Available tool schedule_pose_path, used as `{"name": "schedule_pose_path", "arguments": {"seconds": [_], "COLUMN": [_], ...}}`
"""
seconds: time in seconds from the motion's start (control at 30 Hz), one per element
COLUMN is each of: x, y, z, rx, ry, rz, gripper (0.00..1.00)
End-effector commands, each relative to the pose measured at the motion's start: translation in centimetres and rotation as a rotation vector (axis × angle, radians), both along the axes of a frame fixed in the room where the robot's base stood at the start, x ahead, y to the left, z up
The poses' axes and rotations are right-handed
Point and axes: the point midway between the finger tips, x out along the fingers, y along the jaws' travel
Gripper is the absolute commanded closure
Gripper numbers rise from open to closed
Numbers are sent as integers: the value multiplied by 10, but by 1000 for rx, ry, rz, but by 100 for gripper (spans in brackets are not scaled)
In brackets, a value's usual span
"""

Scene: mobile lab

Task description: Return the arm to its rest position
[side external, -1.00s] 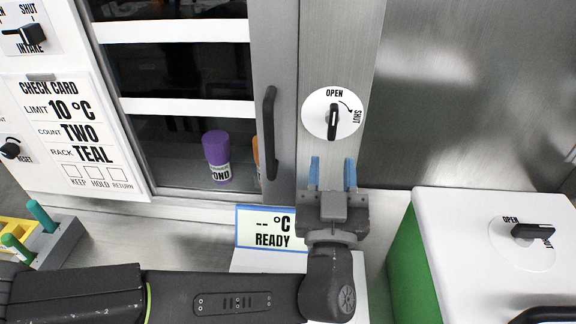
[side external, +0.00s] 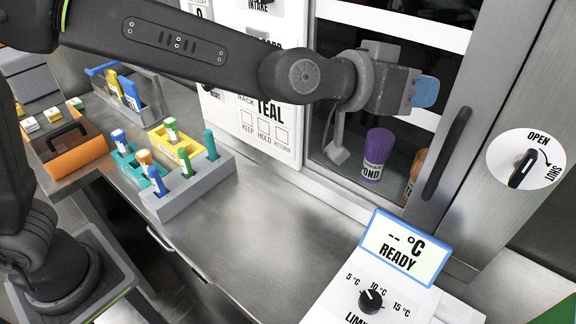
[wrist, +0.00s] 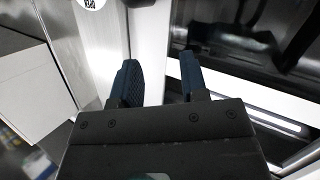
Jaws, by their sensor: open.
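My gripper (side external: 424,92) is raised in front of the glass-fronted cabinet, above the purple-capped bottle and left of the door handle. In the wrist view my gripper (wrist: 158,82) shows two blue fingers spread apart with nothing between them. The side view shows the fingers edge-on. My arm reaches across from the upper left, above the counter.
The cabinet's door handle (side external: 447,153) and round OPEN/SHUT dial (side external: 526,158) are to the right. The purple-capped bottle (side external: 376,153) stands behind the glass. A READY display (side external: 403,247) stands below. Racks with tubes (side external: 188,188) are on the left; the middle counter (side external: 255,245) is clear.

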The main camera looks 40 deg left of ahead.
Motion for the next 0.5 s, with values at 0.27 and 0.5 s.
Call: {"name": "schedule_pose_path", "arguments": {"seconds": [0.27,0.5], "x": [-74,-176], "y": [157,259], "z": [-5,-50], "rx": [188,331], "ry": [268,546], "rz": [71,207], "gripper": [60,60]}}
